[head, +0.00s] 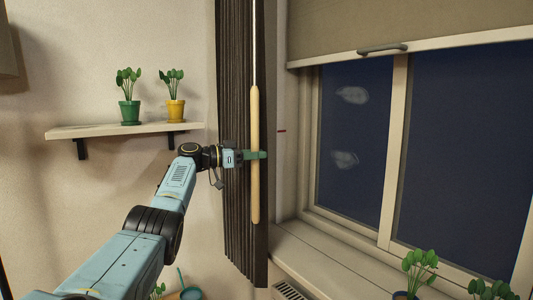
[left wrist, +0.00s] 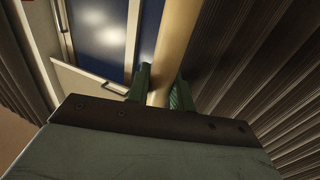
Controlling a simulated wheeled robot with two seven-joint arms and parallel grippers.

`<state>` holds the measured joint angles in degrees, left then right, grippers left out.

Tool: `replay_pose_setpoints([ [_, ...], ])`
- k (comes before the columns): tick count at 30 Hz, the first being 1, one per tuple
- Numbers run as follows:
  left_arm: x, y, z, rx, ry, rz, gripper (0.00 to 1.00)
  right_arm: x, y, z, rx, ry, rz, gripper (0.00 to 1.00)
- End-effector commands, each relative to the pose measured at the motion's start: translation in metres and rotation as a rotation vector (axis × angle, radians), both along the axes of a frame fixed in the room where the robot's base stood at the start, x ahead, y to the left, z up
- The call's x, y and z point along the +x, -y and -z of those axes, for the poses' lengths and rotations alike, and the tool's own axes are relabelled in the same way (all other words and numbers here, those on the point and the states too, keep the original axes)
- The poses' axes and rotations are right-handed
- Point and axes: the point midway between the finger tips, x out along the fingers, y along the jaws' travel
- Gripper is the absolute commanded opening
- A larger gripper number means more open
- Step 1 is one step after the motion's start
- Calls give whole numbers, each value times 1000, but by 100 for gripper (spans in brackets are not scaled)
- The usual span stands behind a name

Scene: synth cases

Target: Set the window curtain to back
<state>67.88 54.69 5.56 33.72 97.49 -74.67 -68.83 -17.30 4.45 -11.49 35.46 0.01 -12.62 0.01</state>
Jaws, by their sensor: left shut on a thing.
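The dark pleated window curtain (head: 235,90) hangs gathered in a narrow bundle at the left side of the window. A pale wooden wand (head: 255,190) on a thin rod hangs upright in front of it. My left gripper (head: 262,155) is shut on the wand around its middle, with green fingers on either side. In the left wrist view the wand (left wrist: 174,50) runs between the fingertips (left wrist: 160,88), and curtain folds (left wrist: 250,60) fill the right side. My right gripper is in neither view.
The window (head: 350,140) has a partly lowered blind (head: 400,20) with a handle (head: 382,48). A wall shelf (head: 100,131) holds a green pot (head: 130,112) and a yellow pot (head: 175,110). Plants (head: 418,270) stand near the sill (head: 320,262) at the lower right.

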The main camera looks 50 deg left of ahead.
Motion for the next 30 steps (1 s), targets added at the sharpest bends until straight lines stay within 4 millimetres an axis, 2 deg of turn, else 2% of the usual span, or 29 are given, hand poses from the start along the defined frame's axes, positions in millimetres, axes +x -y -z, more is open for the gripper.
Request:
replay_pose_setpoints([
  [13,-2,-4,1,2,-1,-5,0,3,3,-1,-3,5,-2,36],
  [14,-2,-4,1,2,-1,-5,25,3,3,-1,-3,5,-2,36],
  [16,-2,-4,1,2,-1,-5,31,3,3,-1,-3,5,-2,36],
  [25,-4,-5,1,1,-1,-4,31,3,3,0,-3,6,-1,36],
  [30,-23,-14,3,4,-1,-7,31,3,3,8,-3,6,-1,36],
])
